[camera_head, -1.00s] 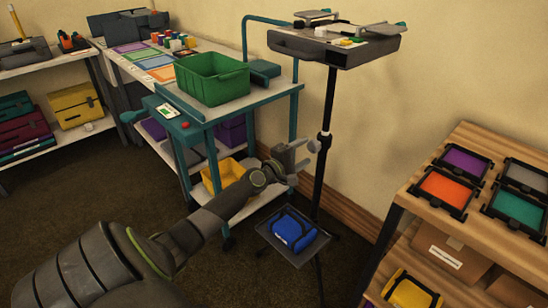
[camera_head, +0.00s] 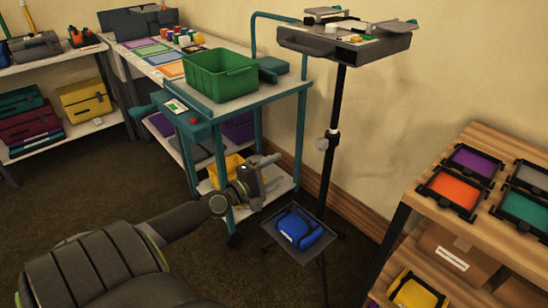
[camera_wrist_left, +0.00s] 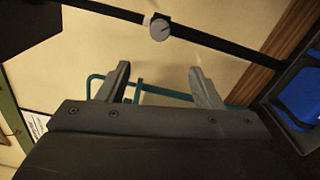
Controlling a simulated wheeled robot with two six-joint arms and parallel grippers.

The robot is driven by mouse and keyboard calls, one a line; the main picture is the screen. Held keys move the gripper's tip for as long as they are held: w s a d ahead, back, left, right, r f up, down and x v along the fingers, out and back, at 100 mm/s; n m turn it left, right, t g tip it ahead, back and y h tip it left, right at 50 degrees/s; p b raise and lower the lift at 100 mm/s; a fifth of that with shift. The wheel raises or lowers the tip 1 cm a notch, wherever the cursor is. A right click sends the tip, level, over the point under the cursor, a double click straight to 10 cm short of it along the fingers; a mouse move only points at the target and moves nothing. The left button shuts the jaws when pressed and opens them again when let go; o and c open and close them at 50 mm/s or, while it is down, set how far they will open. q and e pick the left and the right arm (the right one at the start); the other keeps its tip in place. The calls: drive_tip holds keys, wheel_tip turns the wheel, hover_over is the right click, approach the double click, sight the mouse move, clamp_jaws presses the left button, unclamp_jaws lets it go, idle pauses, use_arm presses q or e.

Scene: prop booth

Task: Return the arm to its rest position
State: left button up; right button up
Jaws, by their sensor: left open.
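My left gripper (camera_head: 270,178) is in the middle of the head view, in front of the teal cart's lower shelf and left of the stand's black pole. In the left wrist view its two fingers (camera_wrist_left: 158,85) are spread apart with nothing between them. My left arm reaches in from the bottom left of the head view, bent low. My right gripper is not in view.
The teal cart (camera_head: 262,98) carries a green crate (camera_head: 222,82) and a yellow bin (camera_head: 226,168). The stand's upper tray (camera_head: 345,45) holds small items; a blue case (camera_head: 300,228) lies on its lower tray. A wooden shelf (camera_head: 470,228) with coloured trays is at right. Dark floor is open at left.

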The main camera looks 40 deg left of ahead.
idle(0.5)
use_arm(q)
drive_tip(key=s+d+f+m+g+y, duration=0.1)
drive_tip(key=s+d+f+m+g, duration=0.25)
drive_tip(key=s+f, duration=0.7)
drive_tip(key=s+d+f+m+g, duration=0.2)
drive_tip(key=s+f+m+g, duration=0.3)
drive_tip(key=f, duration=1.1)
drive_tip(key=s+d+f+m+g+y, duration=0.1)
drive_tip(key=s+d+f+m+g, duration=0.45)
drive_tip(key=f, duration=0.85)
drive_tip(key=s+d+f+m+g, duration=0.1)
drive_tip(key=s+d+f+m, duration=0.15)
drive_tip(key=s, duration=0.45)
drive_tip(key=s+d+f+m+g, duration=0.1)
drive_tip(key=s+f+g, duration=0.1)
drive_tip(key=s+f, duration=0.35)
drive_tip(key=s+r+m+p, duration=0.1)
drive_tip(key=s+r+p, duration=0.7)
drive_tip(key=p, duration=0.5)
drive_tip(key=shift+s+p, duration=0.3)
drive_tip(key=shift+s, duration=0.2)
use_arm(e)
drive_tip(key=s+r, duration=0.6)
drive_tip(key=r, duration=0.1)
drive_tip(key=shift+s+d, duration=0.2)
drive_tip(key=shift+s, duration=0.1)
